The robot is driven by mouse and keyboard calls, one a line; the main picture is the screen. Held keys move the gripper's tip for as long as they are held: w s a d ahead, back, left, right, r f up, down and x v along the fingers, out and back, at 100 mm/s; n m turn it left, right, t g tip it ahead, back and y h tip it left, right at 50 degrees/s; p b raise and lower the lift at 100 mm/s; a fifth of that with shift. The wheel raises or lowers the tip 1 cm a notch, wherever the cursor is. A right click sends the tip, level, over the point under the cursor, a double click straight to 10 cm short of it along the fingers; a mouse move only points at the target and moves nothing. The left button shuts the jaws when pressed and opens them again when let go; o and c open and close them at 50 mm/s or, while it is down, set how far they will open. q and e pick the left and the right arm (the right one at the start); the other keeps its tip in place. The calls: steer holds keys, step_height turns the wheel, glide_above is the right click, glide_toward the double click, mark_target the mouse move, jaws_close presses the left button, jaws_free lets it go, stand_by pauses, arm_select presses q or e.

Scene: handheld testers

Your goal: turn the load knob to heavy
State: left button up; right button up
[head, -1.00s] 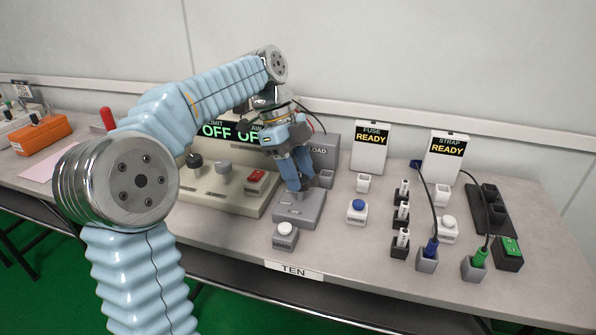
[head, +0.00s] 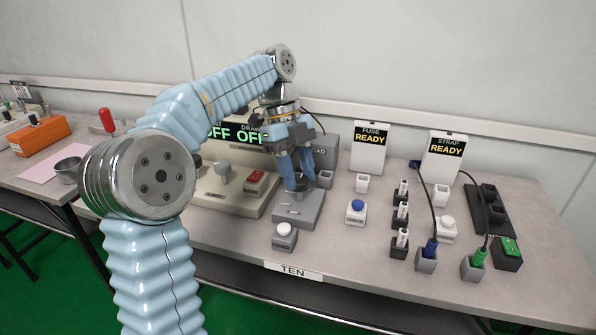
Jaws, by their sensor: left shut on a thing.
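The grey load unit (head: 299,212) stands near the middle of the bench, with an upright panel (head: 326,153) behind it whose lettering ends in "OAD" and is partly covered. My left gripper (head: 298,186) points down over the unit and is shut on the load knob. The knob is mostly hidden between the fingers, so I cannot read its setting. My right gripper is not in view.
A beige tester (head: 222,197) with knobs and a red switch stands left, its display reading OFF. A white-button box (head: 284,237) is in front, a blue-button box (head: 356,211) to the right. Fuse (head: 371,150) and strap (head: 444,158) signs read READY.

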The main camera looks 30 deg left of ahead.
mark_target(304, 181)
arm_select(q)
steer(key=o, duration=1.1)
steer(key=shift+c, duration=0.2)
step_height(304, 181, up, 3)
steer(key=shift+w+r, duration=0.1)
steer(key=s+d+r, duration=0.7)
steer(key=s+r, duration=0.2)
steer(key=s, duration=0.3)
steer(key=shift+d+r, duration=0.2)
steer(key=shift+r, duration=0.2)
